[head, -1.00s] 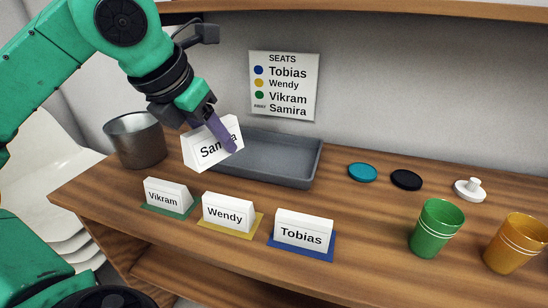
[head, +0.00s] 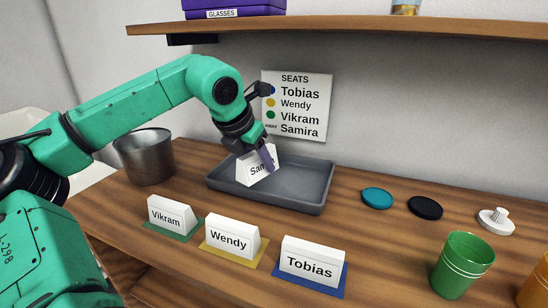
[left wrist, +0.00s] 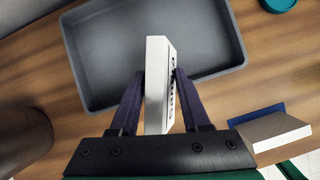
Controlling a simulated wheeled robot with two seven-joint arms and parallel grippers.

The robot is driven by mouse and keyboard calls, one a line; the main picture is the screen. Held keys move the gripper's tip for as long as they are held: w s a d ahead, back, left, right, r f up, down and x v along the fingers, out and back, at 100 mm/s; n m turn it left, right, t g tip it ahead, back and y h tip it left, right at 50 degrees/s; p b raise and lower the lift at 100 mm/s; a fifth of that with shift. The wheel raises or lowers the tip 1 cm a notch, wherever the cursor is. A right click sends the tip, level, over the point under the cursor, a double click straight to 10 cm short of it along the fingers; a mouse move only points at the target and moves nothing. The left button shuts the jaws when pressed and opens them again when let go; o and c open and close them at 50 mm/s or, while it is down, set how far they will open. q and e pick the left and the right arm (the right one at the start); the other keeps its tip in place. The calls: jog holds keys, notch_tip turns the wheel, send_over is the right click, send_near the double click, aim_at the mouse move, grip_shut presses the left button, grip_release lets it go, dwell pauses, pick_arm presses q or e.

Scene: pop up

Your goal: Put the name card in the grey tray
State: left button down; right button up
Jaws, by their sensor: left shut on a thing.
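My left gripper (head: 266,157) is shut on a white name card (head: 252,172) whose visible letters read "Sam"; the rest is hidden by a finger. The card is tilted and over the left part of the grey tray (head: 310,192). In the left wrist view, the card (left wrist: 156,90) is between the two purple fingers (left wrist: 156,95), and the tray (left wrist: 215,55) lies below and beyond it. I cannot tell whether the card touches the tray floor. The tray looks otherwise empty. My right gripper is not in view.
Cards Vikram (head: 171,214), Wendy (head: 231,236) and Tobias (head: 312,262) stand on coloured mats along the front. A metal pot (head: 146,158) is left of the tray. Coasters (head: 377,198), a white lidded piece (head: 496,221) and a green cup (head: 462,264) are right. A sign (head: 298,105) hangs behind.

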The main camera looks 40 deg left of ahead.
pick_arm(q)
jog(key=p, duration=0.3)
send_over(278, 176)
jog(key=s, duration=0.2)
jog(key=f, duration=0.6)
jog(key=shift+s+d+f, duration=0.15)
jog(key=shift+s+d, duration=0.05)
jog(key=shift+d, duration=0.05)
jog(key=shift+w+a+f, duration=0.15)
jog(key=shift+f, duration=0.15)
jog(key=shift+w+f, duration=0.1)
jog(key=shift+w, duration=0.05)
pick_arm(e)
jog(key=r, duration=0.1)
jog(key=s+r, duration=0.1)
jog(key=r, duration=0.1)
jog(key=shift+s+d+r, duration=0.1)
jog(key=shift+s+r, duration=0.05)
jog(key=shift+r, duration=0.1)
pick_arm(q)
jog(key=shift+c, duration=1.8)
grip_release()
jog(key=shift+f, duration=0.1)
